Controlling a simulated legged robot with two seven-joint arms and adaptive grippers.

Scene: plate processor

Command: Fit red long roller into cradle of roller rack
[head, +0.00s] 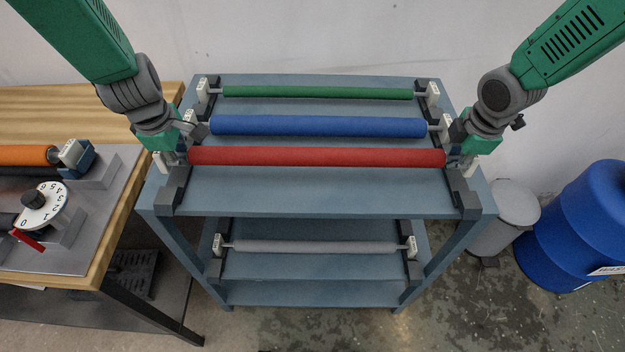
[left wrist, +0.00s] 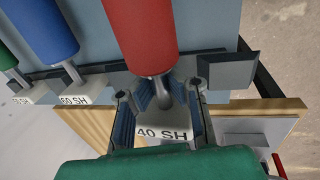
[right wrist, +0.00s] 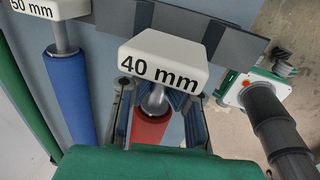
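The red long roller (head: 316,156) lies level across the front of the roller rack (head: 310,202), in front of the blue roller. Its white end blocks read 40 SH in the left wrist view (left wrist: 163,132) and 40 mm in the right wrist view (right wrist: 165,62). My left gripper (left wrist: 160,92) and my right gripper (right wrist: 160,98) are at its two ends, each with fingers closed about the end. The dark cradle brackets (head: 172,194) (head: 466,196) run beneath. The grippers hide whether the roller's ends touch the cradle.
The blue roller (head: 318,126) and green roller (head: 318,92) sit behind it, close by. A grey roller (head: 315,247) is on the lower shelf. A wooden table (head: 110,98) with a dial device (head: 42,208) stands at left. A bin (head: 512,205) and blue barrel (head: 580,225) stand at right.

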